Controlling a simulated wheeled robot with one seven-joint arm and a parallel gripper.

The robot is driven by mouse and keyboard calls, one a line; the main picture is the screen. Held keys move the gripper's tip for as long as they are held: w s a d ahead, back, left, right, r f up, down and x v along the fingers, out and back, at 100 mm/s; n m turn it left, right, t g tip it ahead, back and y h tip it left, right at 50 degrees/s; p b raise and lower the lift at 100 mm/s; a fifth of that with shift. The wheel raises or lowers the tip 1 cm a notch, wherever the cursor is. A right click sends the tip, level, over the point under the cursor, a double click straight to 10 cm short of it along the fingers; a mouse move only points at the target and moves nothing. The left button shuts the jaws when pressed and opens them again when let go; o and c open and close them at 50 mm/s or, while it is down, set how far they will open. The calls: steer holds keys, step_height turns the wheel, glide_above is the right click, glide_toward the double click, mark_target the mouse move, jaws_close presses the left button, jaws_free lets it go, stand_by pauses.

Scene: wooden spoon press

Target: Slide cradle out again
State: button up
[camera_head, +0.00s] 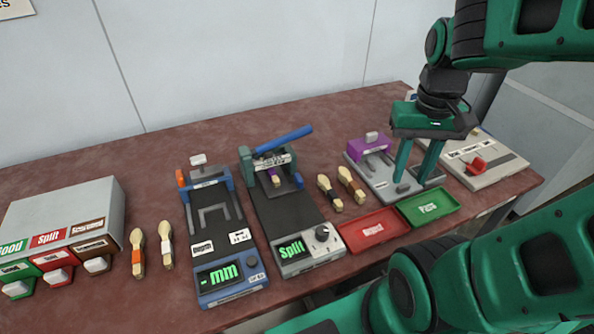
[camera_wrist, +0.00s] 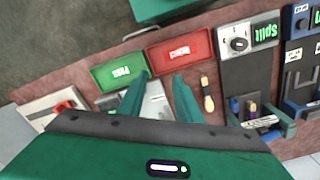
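My gripper (camera_head: 412,182) points down over the front right part of the grey station with the purple block (camera_head: 369,150). Its two fingers are apart. In the wrist view, the gripper (camera_wrist: 161,77) has a pale grey surface (camera_wrist: 155,103) between and below its fingers, and nothing is clearly held. A small grey raised part (camera_head: 402,188) shows by the left fingertip; I cannot tell whether they touch. I cannot tell for certain which part is the cradle. The press with the blue lever (camera_head: 284,139) holds a spoon with a purple band (camera_head: 275,177).
A red tray (camera_head: 372,231) and a green tray (camera_head: 428,207) lie in front of the station. A white unit with a red knob (camera_head: 477,164) stands to the right. Two spoons (camera_head: 340,189) lie left of the station. A blue gauge (camera_head: 229,274) stands further left.

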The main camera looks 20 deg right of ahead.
steer(key=w+a+n, duration=0.3)
steer(key=w+a, duration=0.4)
steer(key=w, duration=0.5)
steer(key=n, duration=0.2)
glide_toward(298, 176)
step_height(298, 176, down, 8)
steer(key=shift+d+f, duration=0.1)
steer(key=shift+f, duration=0.1)
jaws_close()
